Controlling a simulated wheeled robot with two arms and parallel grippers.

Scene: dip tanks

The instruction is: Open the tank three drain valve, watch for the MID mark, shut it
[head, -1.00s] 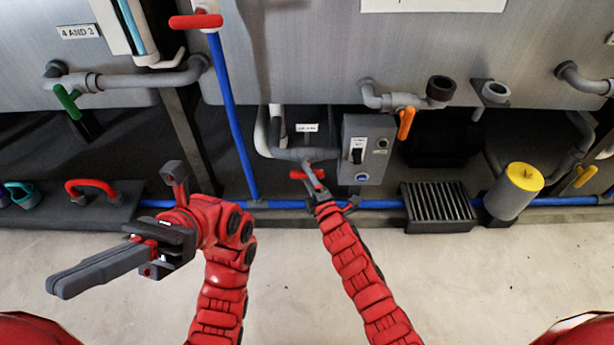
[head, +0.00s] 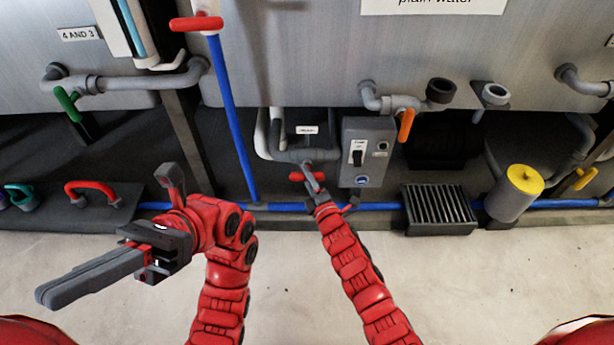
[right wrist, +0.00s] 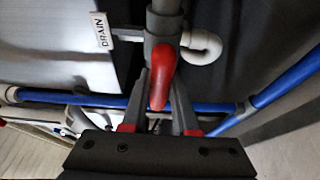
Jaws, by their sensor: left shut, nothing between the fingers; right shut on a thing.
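The drain valve's red handle (head: 300,176) sits on the grey pipe low under the tank (head: 310,60). It also shows in the right wrist view (right wrist: 164,75), beside a white DRAIN label (right wrist: 103,30). My right gripper (head: 312,182) is shut on this handle; its fingers (right wrist: 160,100) lie on both sides of it in the right wrist view. My left gripper (head: 75,285) is shut and empty above the floor at the left. A pale strip with a blue stripe (head: 130,22) is at the upper left, cut by the frame's top; I see no MID mark.
A grey switch box (head: 367,150) stands right of the drain pipe. Nearby are an orange handle (head: 406,124), a floor grate (head: 438,205) and a yellow-topped canister (head: 515,192). A blue pipe (head: 385,205) runs along the floor edge. The floor in front is clear.

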